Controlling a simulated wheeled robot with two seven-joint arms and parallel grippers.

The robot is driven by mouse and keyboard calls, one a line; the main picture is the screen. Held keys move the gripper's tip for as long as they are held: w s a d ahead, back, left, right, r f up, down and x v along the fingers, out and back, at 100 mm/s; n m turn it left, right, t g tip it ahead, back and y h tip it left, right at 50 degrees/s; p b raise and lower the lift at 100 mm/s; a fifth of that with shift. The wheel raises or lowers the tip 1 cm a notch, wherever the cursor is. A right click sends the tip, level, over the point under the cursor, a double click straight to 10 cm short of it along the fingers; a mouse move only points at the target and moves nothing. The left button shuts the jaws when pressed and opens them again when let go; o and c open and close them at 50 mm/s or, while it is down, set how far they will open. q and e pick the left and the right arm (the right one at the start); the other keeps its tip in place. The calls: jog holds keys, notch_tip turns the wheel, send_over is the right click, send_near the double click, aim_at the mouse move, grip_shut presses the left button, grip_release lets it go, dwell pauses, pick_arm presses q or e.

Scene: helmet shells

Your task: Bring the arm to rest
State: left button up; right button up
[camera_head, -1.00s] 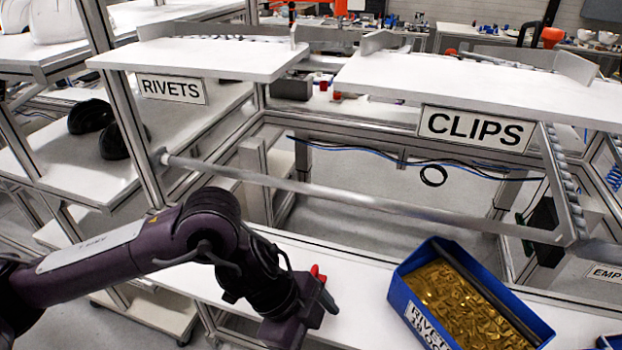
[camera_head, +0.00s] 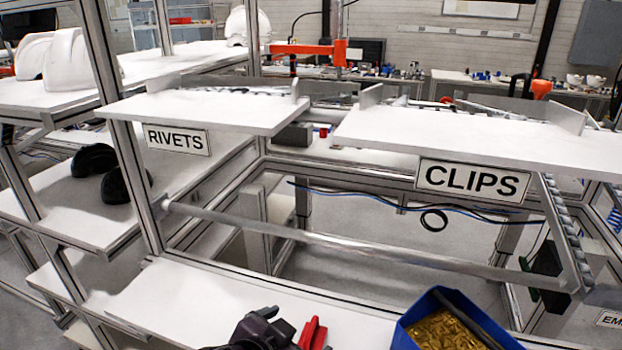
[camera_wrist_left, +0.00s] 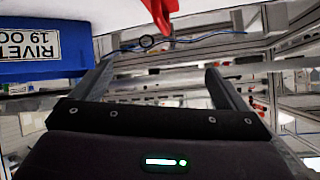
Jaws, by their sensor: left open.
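The dark end of my left arm, with my left gripper (camera_head: 262,332), shows only at the bottom edge of the head view, and most of the arm is out of frame. In the left wrist view the two fingers of the gripper (camera_wrist_left: 160,70) stand wide apart with nothing between them. A red object (camera_head: 313,332) is on the white bench just right of the arm. A red part also shows at the top of the left wrist view (camera_wrist_left: 160,10), beyond the fingers. My right gripper is not in view.
A blue bin (camera_head: 402,335) of brass-coloured parts sits on the bench (camera_head: 190,290) at right; its labelled wall shows in the left wrist view (camera_wrist_left: 75,62). A metal rail (camera_head: 330,243) crosses behind. RIVETS (camera_head: 177,139) and CLIPS (camera_head: 471,181) shelves stand beyond. Dark shells (camera_head: 95,160) lie left.

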pick_arm(q)
jog(key=s+a+f+n+g+y, duration=0.3)
jog(key=s+a+f, duration=0.3)
jog(key=a+f, duration=0.15)
jog(key=s+a+f+n+g+y, duration=0.25)
jog(key=s+a+f, duration=0.35)
jog(key=a, duration=0.3)
notch_tip(320, 180, down, 32)
jog(key=s+g+b, duration=0.1)
jog(key=s+g, duration=0.1)
jog(key=s, duration=0.1)
jog(key=s+a+f, duration=0.2)
jog(key=s+f, duration=0.6)
jog(key=s, duration=0.1)
jog(key=s+a+f+g+b, duration=0.1)
jog(key=s+f, duration=0.8)
jog(key=shift+s+a, duration=0.35)
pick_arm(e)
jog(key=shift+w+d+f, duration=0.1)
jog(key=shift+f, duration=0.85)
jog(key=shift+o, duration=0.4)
